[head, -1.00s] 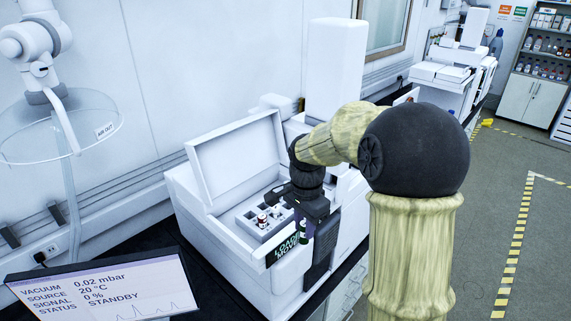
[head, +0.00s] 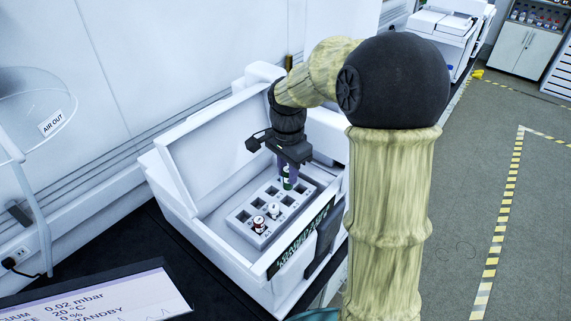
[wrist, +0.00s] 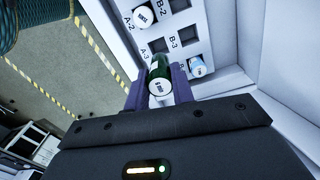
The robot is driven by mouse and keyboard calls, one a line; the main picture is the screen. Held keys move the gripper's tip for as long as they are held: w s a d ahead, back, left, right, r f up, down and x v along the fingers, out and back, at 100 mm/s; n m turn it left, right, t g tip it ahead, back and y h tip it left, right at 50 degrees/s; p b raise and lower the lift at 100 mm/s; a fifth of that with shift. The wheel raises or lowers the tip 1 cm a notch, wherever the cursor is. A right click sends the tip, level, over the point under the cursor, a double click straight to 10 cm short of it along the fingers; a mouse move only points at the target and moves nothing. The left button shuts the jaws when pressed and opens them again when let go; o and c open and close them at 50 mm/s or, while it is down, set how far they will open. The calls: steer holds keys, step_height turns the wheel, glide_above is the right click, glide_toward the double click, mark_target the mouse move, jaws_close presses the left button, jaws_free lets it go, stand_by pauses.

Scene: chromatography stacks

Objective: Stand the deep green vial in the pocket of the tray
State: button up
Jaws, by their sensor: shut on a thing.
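My gripper (head: 287,172) is shut on the deep green vial (head: 287,183), which hangs over the far part of the tray. In the wrist view the vial (wrist: 161,68) sits between the purple fingers (wrist: 161,96), with its white labelled cap toward the camera. The grey tray (head: 241,229) stands inside the open white instrument and has several square pockets. In the wrist view an empty pocket (wrist: 158,46) shows just beyond the vial, near the labels A-3 and B-3. I cannot tell whether the vial's lower end is in a pocket.
A red vial with a white cap (head: 258,224) and a white-capped vial (head: 273,211) stand in near pockets. In the wrist view a blue-sided vial (wrist: 197,67) stands right of mine. The instrument's raised lid (head: 215,150) is behind the tray. A screen (head: 120,300) is at lower left.

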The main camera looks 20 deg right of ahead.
mark_target(288, 189)
steer(key=shift+s+r, duration=0.1)
steer(key=shift+s, duration=0.15)
steer(key=shift+w+f+b, duration=0.2)
steer(key=shift+f+b, duration=0.15)
steer(key=shift+f, duration=0.15)
steer(key=shift+s+f+b, duration=0.1)
steer(key=shift+f+b, duration=1.25)
steer(key=shift+f, duration=0.3)
steer(key=shift+f, duration=0.15)
steer(key=shift+f+b, duration=0.4)
steer(key=shift+f, duration=0.1)
steer(key=shift+f+b, duration=0.3)
steer(key=shift+f, duration=0.05)
steer(key=shift+f, duration=0.3)
steer(key=shift+f+b, duration=0.15)
steer(key=shift+b, duration=0.2)
steer(key=shift+f, duration=0.35)
